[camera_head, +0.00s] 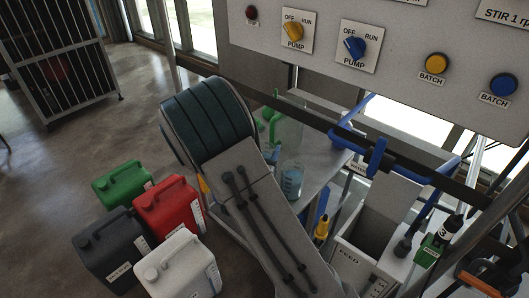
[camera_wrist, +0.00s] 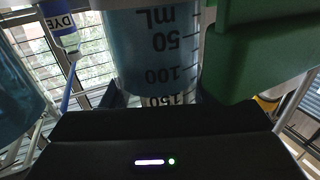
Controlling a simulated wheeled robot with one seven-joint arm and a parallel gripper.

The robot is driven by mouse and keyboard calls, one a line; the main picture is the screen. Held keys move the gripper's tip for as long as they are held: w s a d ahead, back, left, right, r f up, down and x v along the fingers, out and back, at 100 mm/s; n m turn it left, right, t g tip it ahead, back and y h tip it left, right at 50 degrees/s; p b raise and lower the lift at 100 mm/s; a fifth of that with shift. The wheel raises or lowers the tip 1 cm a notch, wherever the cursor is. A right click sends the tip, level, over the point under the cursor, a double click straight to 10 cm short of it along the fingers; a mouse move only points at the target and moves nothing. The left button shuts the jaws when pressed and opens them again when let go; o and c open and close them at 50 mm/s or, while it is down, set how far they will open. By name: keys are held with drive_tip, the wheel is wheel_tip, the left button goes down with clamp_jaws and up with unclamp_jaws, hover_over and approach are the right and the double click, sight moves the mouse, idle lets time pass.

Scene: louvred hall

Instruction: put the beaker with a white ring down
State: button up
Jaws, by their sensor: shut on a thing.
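A beaker (camera_wrist: 150,50) with blue liquid and dark graduations, upside down in the picture, fills the middle of the wrist view. My gripper (camera_wrist: 163,100) is shut on it; its dark body covers the lower part of that view. No white ring can be made out clearly on it. A second vessel with blue liquid (camera_wrist: 15,95) shows at the left edge. In the head view my arm hides the gripper. A beaker with blue liquid (camera_head: 291,180) shows beside my arm over the table (camera_head: 325,158); I cannot tell whether it is the held one.
A green object (camera_wrist: 250,50) is close right of the held beaker, and a DYE bottle (camera_wrist: 62,30) is at upper left. Red (camera_head: 168,208), green (camera_head: 122,182), black and white canisters stand left of my arm. A feed bin (camera_head: 375,235) and control panel (camera_head: 390,60) are right.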

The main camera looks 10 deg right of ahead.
drive_tip(key=shift+f, duration=0.3)
drive_tip(key=shift+f, duration=0.1)
drive_tip(key=shift+f+b, duration=0.15)
drive_tip(key=shift+b, duration=0.15)
drive_tip(key=o, duration=1.1)
